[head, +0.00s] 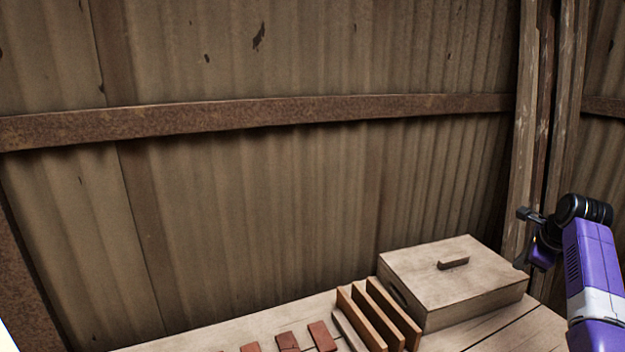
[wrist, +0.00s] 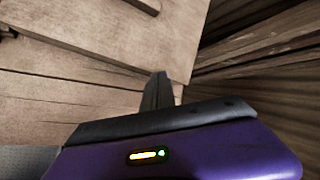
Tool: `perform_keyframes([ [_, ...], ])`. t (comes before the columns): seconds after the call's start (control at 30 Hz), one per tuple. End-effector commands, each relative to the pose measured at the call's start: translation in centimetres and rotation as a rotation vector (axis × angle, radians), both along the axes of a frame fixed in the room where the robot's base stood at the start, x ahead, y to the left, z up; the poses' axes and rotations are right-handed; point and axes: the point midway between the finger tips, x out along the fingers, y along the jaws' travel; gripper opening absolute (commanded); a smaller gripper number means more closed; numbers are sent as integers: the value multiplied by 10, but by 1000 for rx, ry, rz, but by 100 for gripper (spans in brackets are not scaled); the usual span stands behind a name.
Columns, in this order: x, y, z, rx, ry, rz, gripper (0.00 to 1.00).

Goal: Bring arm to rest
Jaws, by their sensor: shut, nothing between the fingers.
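My purple and black arm stands at the right of the head view, beside the right end of the wooden workbench (head: 545,331). My gripper (head: 520,263) is at the right edge of the lidded wooden box, small and partly hidden by its own body. In the wrist view my gripper (wrist: 157,92) shows its dark fingers together, with nothing between them. The box lid shows above and to the left of the fingertips.
The wooden box (head: 455,272) has a small lid handle. A slotted wooden rack (head: 376,312) stands left of it. Several red-brown tiles (head: 322,336) lie farther left. A corrugated metal wall (head: 300,210) is behind, with wooden posts (head: 550,130) at the right.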

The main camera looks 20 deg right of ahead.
Motion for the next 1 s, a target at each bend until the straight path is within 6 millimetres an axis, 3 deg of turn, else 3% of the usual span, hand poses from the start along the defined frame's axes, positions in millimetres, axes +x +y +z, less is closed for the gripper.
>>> perform_keyframes([
  [0.17, 14, -7, -3, -330, -61, 192, 0],
  [0.37, 20, 26, -26, -689, -66, 400, 0],
  [0.67, -8, 128, -64, -1173, -13, 660, 0],
  [1.0, -86, 264, -83, -1591, 53, 871, 0],
])
